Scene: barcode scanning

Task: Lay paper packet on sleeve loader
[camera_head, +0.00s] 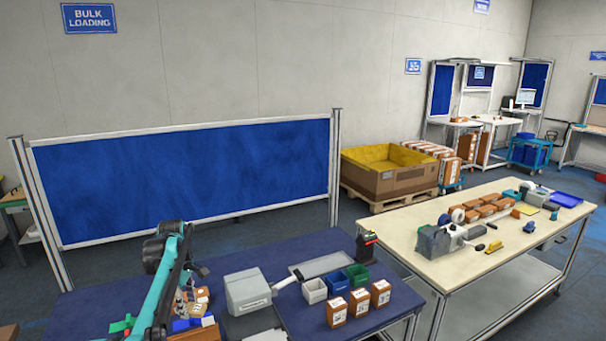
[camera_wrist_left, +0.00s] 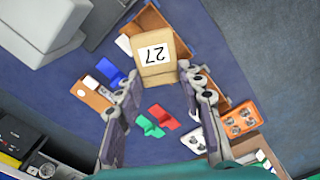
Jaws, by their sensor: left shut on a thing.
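The paper packet, a tan block with a white label reading 27 (camera_wrist_left: 153,62), sits between the fingertips of my left gripper (camera_wrist_left: 160,80) in the left wrist view. The fingers are shut on its sides. In the head view my left gripper (camera_head: 186,285) is over the left part of the blue table, partly hidden by my teal arm. The likely sleeve loader, a grey-white machine (camera_head: 248,291) with a flat grey plate (camera_head: 320,265) beside it, stands right of the gripper. Part of a grey machine (camera_wrist_left: 45,25) shows at the wrist view's upper left. My right gripper is out of view.
Small white, blue and green bins (camera_head: 335,283) and several labelled brown boxes (camera_head: 359,302) stand right of the machine. A black device with a red top (camera_head: 367,246) stands at the back edge. Under the gripper lie red and green pieces (camera_wrist_left: 155,120) and an orange tray (camera_wrist_left: 240,120).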

